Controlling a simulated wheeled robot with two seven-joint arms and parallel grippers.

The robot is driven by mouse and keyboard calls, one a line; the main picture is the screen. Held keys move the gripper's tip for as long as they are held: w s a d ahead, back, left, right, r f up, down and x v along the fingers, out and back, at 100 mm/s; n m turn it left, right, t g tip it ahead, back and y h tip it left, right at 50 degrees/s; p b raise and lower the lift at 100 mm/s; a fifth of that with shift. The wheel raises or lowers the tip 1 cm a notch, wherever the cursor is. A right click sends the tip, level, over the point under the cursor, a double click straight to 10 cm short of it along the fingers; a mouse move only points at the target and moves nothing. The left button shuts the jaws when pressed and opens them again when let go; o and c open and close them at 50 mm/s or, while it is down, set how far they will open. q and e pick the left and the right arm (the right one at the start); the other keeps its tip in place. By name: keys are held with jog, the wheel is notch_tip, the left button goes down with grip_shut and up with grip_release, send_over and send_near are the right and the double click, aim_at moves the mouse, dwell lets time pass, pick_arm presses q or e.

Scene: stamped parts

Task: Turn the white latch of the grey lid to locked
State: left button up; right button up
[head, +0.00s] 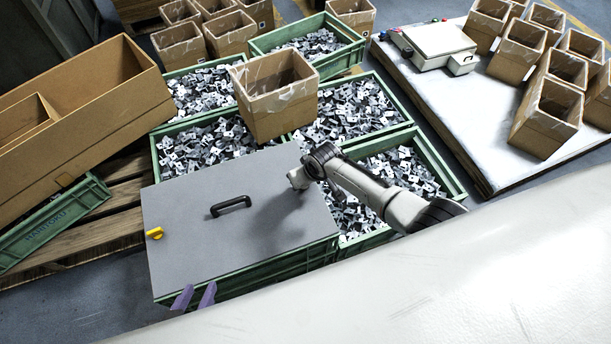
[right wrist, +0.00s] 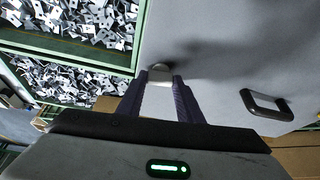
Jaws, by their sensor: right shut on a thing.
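The grey lid (head: 180,190) lies flat on a green crate of the crate group, with a black handle (head: 231,206) at its middle. A yellow latch (head: 155,233) sits at its left edge. The white latch (right wrist: 160,72) is by the lid's edge in the right wrist view, between the fingers of my right gripper (right wrist: 160,86), which is shut on it. In the head view my right gripper (head: 298,180) is over the lid's right part and largely covers the latch; I cannot tell its exact angle. My left gripper (head: 195,297) shows two purple fingertips, apart and empty, at the lid's front edge.
Open green crates full of metal parts (head: 352,107) surround the lid behind and to the right. A cardboard box (head: 275,100) stands on the crates behind it. A long brown box (head: 75,130) is at left. A white-topped table (head: 440,95) with boxes is at back right.

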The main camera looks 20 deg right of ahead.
pick_arm(q)
jog(key=shift+s+a+f, duration=0.15)
jog(key=shift+s+a, duration=0.05)
jog(key=shift+s, duration=0.15)
pick_arm(e)
jog(key=o, duration=1.1)
jog(key=shift+s+r+p, duration=0.15)
jog(key=shift+r+p, duration=0.3)
jog(key=shift+p, duration=0.05)
pick_arm(q)
jog(key=r+p, duration=0.2)
jog(key=p, duration=0.1)
jog(key=a+r+p, duration=0.1)
jog(key=shift+s+a+r+p, duration=0.1)
jog(key=shift+s+r+p, duration=0.15)
jog(key=shift+r+p, duration=0.05)
pick_arm(e)
jog(key=v, duration=0.9)
jog(key=shift+s+r, duration=0.1)
jog(key=shift+r, duration=0.1)
